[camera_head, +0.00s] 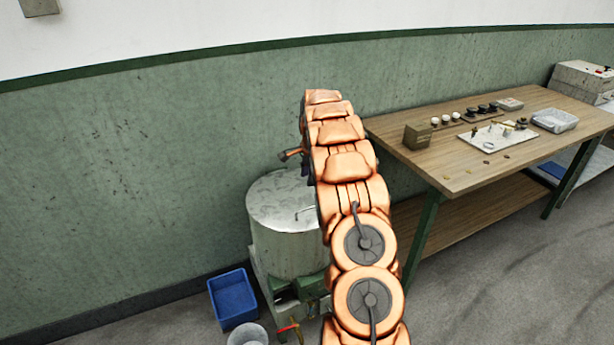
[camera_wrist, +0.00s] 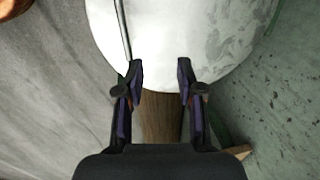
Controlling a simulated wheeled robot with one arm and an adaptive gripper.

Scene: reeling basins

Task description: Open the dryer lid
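The dryer is a pale metal drum (camera_head: 285,245) on a green base, left of my arm in the head view. Its round grey lid (camera_head: 280,195) lies flat and shut on top, with a thin bent handle (camera_head: 304,213) near its right side. My arm hides the lid's right edge. In the wrist view the lid (camera_wrist: 215,35) fills the top middle, and a thin dark rod runs down its left part towards the left finger. My gripper (camera_wrist: 160,75) is open, with nothing seen between its fingers, whose tips overlap the lid's edge in view; contact cannot be told.
A wooden table (camera_head: 465,180) with a tray (camera_head: 498,137), a small box (camera_head: 417,136) and cups stands to the right. A blue bin (camera_head: 232,298) and a pale bucket (camera_head: 248,335) are on the floor by the dryer. The green wall (camera_head: 130,170) is close behind.

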